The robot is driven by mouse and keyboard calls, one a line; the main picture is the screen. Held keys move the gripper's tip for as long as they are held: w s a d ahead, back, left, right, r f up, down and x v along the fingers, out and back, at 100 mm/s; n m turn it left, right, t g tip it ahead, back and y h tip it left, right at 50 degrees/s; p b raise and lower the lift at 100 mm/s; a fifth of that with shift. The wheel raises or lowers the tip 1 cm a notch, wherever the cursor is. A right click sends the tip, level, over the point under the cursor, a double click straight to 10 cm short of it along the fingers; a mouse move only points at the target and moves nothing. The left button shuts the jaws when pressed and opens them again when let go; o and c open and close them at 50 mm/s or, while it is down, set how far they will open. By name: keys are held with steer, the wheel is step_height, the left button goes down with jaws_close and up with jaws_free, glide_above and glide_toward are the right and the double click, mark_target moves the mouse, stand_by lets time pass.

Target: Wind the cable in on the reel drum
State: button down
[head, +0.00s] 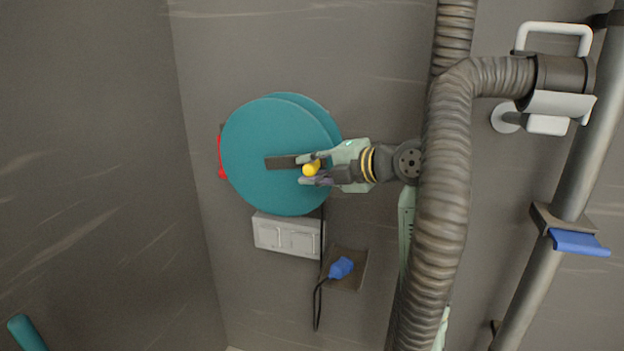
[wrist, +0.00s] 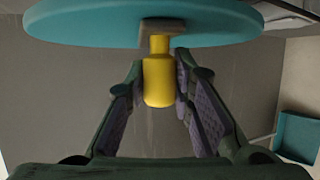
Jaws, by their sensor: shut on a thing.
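The teal reel drum (head: 262,185) is mounted at the wall, with a dark crank arm (head: 280,162) across its face. A yellow crank knob (head: 311,169) stands at the end of that arm. My gripper (head: 313,170) comes in from the right and is shut on the yellow knob. In the wrist view, the knob (wrist: 158,82) lies between the two fingers (wrist: 156,95), below the drum's rim (wrist: 80,24). The black cable (head: 322,235) hangs down from behind the drum, loops, and meets a blue plug (head: 341,268). The cable's part on the drum is hidden.
A grey wall box (head: 287,236) is below the drum, and a brown plate (head: 348,283) is behind the plug. A thick ribbed hose (head: 441,200) hangs in front of my arm. A pipe with a blue lever (head: 579,243) stands at the right. The left wall is bare.

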steer(key=a+r, duration=0.1)
steer(key=r, duration=0.1)
steer(key=a+r+p, duration=0.1)
steer(key=r, duration=0.1)
steer(key=a+r, duration=0.1)
steer(key=r, duration=0.1)
steer(key=shift+w, duration=0.4)
steer(key=a+r+h+p, duration=0.1)
steer(key=r+p, duration=0.1)
steer(key=p, duration=0.1)
steer(key=shift+w+a+n+g+h, duration=0.3)
steer(key=shift+w+a+g+h, duration=0.05)
steer(key=shift+a+g+h, duration=0.05)
steer(key=a+h+p, duration=0.1)
steer(key=g+p, duration=0.1)
steer(key=p, duration=0.1)
steer(key=a+r+h+p, duration=0.1)
steer(key=p, duration=0.1)
steer(key=shift+w+a+n+h, duration=0.3)
steer(key=shift+w+n, duration=0.1)
steer(key=shift+w+a+g+h+p, duration=0.2)
steer(key=shift+a+g+h+p, duration=0.4)
steer(key=shift+p, duration=0.45)
steer(key=shift+w+a+f+n+h+p, duration=0.1)
steer(key=shift+a+f+n+h+p, duration=0.05)
steer(key=shift+a+n+h+p, duration=0.25)
steer(key=c, duration=1.4)
jaws_free()
steer(key=shift+f, duration=0.1)
